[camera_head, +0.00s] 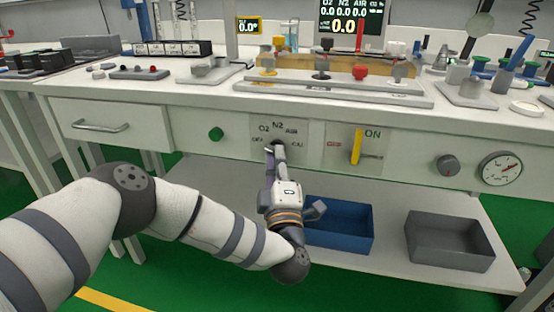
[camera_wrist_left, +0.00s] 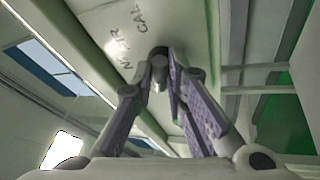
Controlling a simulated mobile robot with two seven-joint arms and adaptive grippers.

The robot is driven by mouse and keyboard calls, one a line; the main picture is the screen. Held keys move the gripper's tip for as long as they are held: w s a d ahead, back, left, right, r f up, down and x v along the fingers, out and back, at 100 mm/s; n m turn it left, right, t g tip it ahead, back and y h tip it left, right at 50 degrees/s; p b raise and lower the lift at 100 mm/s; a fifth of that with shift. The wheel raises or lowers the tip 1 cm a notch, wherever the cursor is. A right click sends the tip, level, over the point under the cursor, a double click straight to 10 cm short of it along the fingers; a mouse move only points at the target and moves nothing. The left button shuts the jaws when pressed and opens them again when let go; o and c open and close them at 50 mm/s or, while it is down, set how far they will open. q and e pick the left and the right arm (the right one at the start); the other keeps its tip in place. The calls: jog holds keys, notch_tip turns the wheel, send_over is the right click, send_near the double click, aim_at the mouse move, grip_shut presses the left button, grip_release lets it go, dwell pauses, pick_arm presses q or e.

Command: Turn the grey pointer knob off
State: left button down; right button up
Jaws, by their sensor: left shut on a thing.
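The grey pointer knob (camera_head: 277,142) sits on a pale selector panel (camera_head: 302,129) on the bench front, lettered O2, N2, AIR, with OFF at left and CAL at right. My left gripper (camera_head: 274,153) reaches it from below and is shut on it, hiding most of it. In the left wrist view, the knob's dark end (camera_wrist_left: 158,66) lies between the fingertips (camera_wrist_left: 158,75), one finger on each side. I cannot tell which mark the pointer faces. My right gripper is in neither view.
A green button (camera_head: 216,134) is left of the panel. A yellow lever (camera_head: 356,146) by ON, a round dark knob (camera_head: 447,165) and a gauge (camera_head: 501,168) are to the right. A blue bin (camera_head: 340,237) and a grey bin (camera_head: 450,257) stand on the lower shelf.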

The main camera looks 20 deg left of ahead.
pick_arm(q)
jog(key=shift+r+n+g+y, duration=0.2)
jog(key=shift+n+g+y, duration=0.1)
jog(key=shift+n, duration=0.7)
jog(key=c, duration=1.6)
grip_release()
jog(key=shift+d+f, duration=0.1)
jog(key=v, duration=1.1)
jog(key=shift+s, duration=0.4)
jog(key=shift+d, duration=0.15)
